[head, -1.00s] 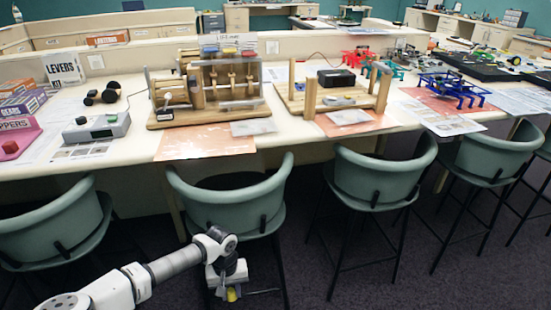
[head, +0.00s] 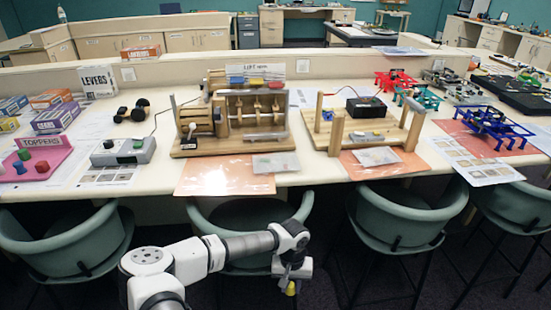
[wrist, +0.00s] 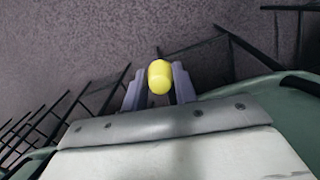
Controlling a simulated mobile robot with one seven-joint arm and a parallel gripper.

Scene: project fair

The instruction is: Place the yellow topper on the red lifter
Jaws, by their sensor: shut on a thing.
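My gripper (head: 290,280) is low in the head view, in front of the table and among the chairs. It is shut on the yellow topper (head: 291,289). In the wrist view the yellow topper (wrist: 159,77) sits between the two fingers, over the carpet. The wooden lift stand (head: 236,118) is on the table, beyond and above my gripper. On its top sit a blue, a yellow and a red piece side by side. The red lifter (head: 276,85) appears as the right one, small in view. Nothing is seen on top of it.
Green chairs (head: 240,222) stand along the table's front edge, close to my arm. A pink toppers tray (head: 36,160) with several toppers and a grey control box (head: 123,151) are to the left. Another wooden stand (head: 362,125) is to the right. An orange mat (head: 225,177) lies before the lift stand.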

